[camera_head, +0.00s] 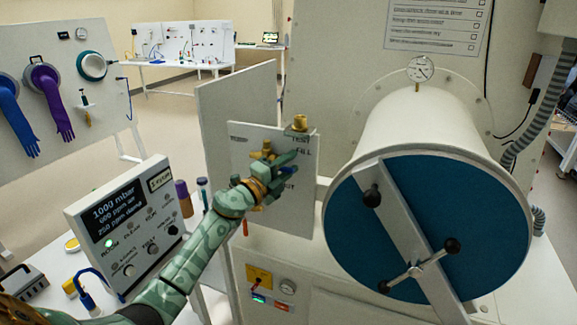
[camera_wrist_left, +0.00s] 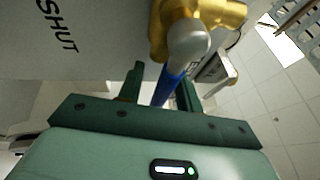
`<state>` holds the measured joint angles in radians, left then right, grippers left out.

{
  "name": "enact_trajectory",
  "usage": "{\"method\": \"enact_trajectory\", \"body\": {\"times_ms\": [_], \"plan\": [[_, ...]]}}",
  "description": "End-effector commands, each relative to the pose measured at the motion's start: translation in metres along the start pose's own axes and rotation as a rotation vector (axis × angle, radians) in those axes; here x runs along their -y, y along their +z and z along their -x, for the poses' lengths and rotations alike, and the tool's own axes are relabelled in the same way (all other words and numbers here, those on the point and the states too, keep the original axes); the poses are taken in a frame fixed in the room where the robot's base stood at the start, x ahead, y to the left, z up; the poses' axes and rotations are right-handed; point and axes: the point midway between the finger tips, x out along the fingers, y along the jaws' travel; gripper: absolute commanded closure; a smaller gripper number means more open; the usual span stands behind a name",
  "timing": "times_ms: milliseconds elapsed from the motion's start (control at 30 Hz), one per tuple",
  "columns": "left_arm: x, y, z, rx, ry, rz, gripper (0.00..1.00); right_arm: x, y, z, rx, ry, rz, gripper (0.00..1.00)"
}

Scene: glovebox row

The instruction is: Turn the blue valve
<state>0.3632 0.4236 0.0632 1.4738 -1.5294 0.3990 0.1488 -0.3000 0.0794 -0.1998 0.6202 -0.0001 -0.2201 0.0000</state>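The blue valve is a brass body with a blue lever on the upright white panel (camera_head: 243,150). In the left wrist view the blue lever (camera_wrist_left: 168,88) hangs from a silver hub on the brass body (camera_wrist_left: 215,12). My left gripper (camera_head: 288,160) is at the panel and hides much of the valve in the head view. In the wrist view the fingers of my left gripper (camera_wrist_left: 160,88) are apart, with the lever between them. A gap shows on the left side, and the right finger is close to the lever. My right gripper is not in view.
A large white cylinder with a blue door (camera_head: 360,245) and a crossbar stands right of the panel. A control box (camera_head: 125,225) reading 1000 mbar stands at left. The panel shows FILL, and SHUT is readable in the wrist view. A brass fitting (camera_head: 300,122) tops the panel.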

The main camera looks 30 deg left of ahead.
Motion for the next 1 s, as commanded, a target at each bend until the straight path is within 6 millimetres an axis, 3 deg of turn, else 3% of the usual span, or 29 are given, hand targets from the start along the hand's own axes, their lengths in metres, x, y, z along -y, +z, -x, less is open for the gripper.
{"method": "enact_trajectory", "body": {"times_ms": [200, 333, 367, 733, 1000], "plan": [[0.000, 0.000, 0.000, 0.000, 0.000, 0.000, 0.65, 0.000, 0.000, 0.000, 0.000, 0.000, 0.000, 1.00], [0.000, 0.000, 0.000, 0.000, 0.000, 0.000, 0.98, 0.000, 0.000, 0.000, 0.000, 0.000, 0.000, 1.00], [0.000, 0.000, 0.000, 0.000, 0.000, 0.000, 1.00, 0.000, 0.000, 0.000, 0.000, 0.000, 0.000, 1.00], [-0.002, 0.000, 0.000, -0.008, 0.015, -0.032, 1.00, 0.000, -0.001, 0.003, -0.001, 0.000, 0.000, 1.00], [-0.011, 0.000, 0.003, -0.038, 0.075, -0.174, 1.00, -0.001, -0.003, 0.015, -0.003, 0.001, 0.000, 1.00]]}}
